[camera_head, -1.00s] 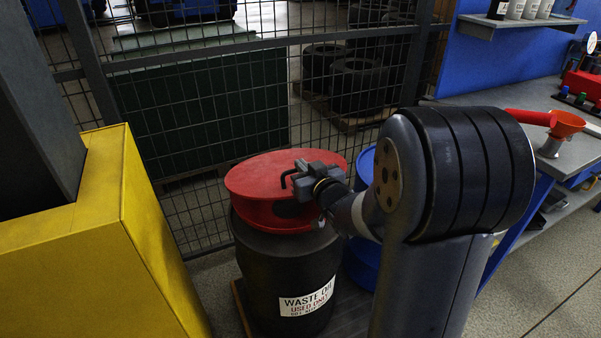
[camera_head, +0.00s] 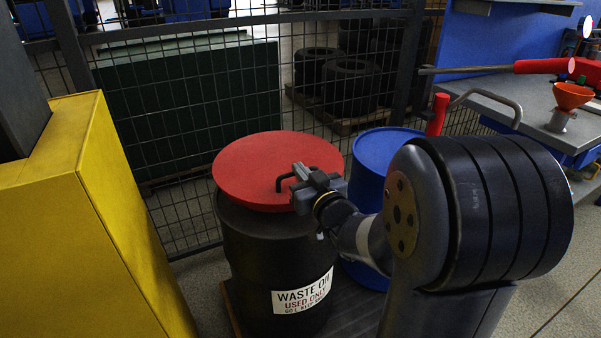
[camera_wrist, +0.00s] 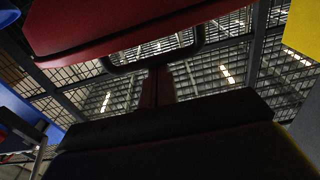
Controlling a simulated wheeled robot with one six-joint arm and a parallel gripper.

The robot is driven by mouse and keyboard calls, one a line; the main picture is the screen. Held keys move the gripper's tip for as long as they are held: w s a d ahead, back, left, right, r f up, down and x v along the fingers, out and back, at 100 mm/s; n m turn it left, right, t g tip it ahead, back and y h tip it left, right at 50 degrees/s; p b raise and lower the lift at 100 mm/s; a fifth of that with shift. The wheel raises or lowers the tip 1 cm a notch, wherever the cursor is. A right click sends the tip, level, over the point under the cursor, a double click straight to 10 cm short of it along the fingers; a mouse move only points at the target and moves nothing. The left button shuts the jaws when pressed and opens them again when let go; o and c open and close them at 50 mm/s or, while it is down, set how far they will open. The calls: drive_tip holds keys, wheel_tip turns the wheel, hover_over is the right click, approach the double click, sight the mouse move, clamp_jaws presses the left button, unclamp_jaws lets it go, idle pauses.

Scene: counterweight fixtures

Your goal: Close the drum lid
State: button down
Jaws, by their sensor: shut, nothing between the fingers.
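The red round drum lid (camera_head: 255,160) lies nearly flat over the top of the black waste-oil drum (camera_head: 245,255), which has a white label. Whether its rim is fully seated I cannot tell. A dark loop handle (camera_head: 281,182) stands at the lid's right side. My gripper (camera_head: 304,177) is shut and empty at the lid's right edge, right beside the handle. Whether they touch is unclear. In the wrist view the red lid (camera_wrist: 90,28) fills the upper left, with the handle loop (camera_wrist: 152,58) below it.
A blue drum (camera_head: 375,150) stands close behind my arm. A yellow cabinet (camera_head: 75,220) is at the left. A wire mesh fence (camera_head: 190,110) runs behind the drums. A workbench with a red funnel (camera_head: 572,95) is at the right.

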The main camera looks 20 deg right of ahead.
drive_tip(key=shift+s+f, duration=0.15)
drive_tip(key=shift+f, duration=0.5)
drive_tip(key=r, duration=0.2)
drive_tip(key=r+p, duration=0.1)
drive_tip(key=w+r+p, duration=0.1)
drive_tip(key=r, duration=0.1)
drive_tip(key=shift+a+r, duration=0.2)
drive_tip(key=shift+r, duration=0.1)
drive_tip(key=s+d+f, duration=0.1)
drive_tip(key=s+d, duration=0.1)
drive_tip(key=s, duration=0.7)
drive_tip(key=shift+s+f, duration=0.4)
drive_tip(key=shift+w+d, duration=0.1)
drive_tip(key=w, duration=0.3)
drive_tip(key=w+a, duration=0.1)
drive_tip(key=w, duration=0.1)
drive_tip(key=w+r, duration=0.1)
drive_tip(key=w, duration=0.2)
drive_tip(key=shift+w+a, duration=0.35)
drive_tip(key=shift+a, duration=0.05)
drive_tip(key=shift+w+f+b, duration=0.3)
drive_tip(key=shift+f+b, duration=0.4)
drive_tip(key=shift+f, duration=0.2)
drive_tip(key=shift+s+f+b, duration=0.2)
drive_tip(key=shift+f+b, duration=0.1)
drive_tip(key=shift+f, duration=0.5)
